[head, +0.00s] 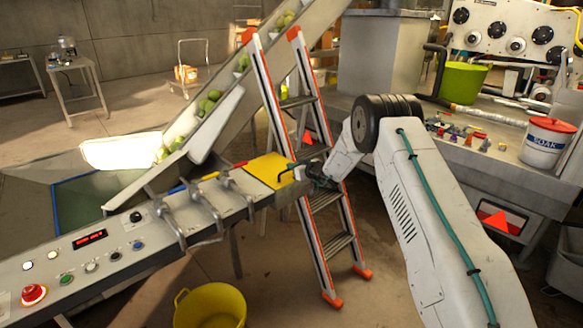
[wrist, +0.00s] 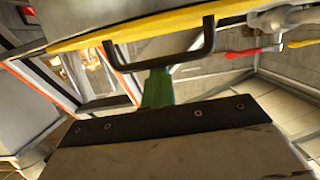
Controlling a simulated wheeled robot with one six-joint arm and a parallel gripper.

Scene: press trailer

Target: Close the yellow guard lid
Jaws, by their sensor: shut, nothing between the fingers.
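The yellow guard lid (head: 266,170) shows in the head view as a square panel at the right end of the grey control console. Its hinge and exact tilt are hard to make out. In the wrist view the lid's yellow edge (wrist: 110,36) runs across the top, with a black U-shaped handle (wrist: 165,63) below it. My gripper (head: 291,170) is at the lid's right edge, by the handle. In the wrist view its green fingertips (wrist: 157,88) are shut and empty, just below the handle's bar. I cannot tell whether they touch it.
An orange and grey stepladder (head: 321,198) stands close behind my gripper. The console (head: 150,235) carries buttons, a red stop knob (head: 34,294) and bent metal bars. A conveyor (head: 215,115) with green fruit rises behind. A yellow bucket (head: 210,308) stands below.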

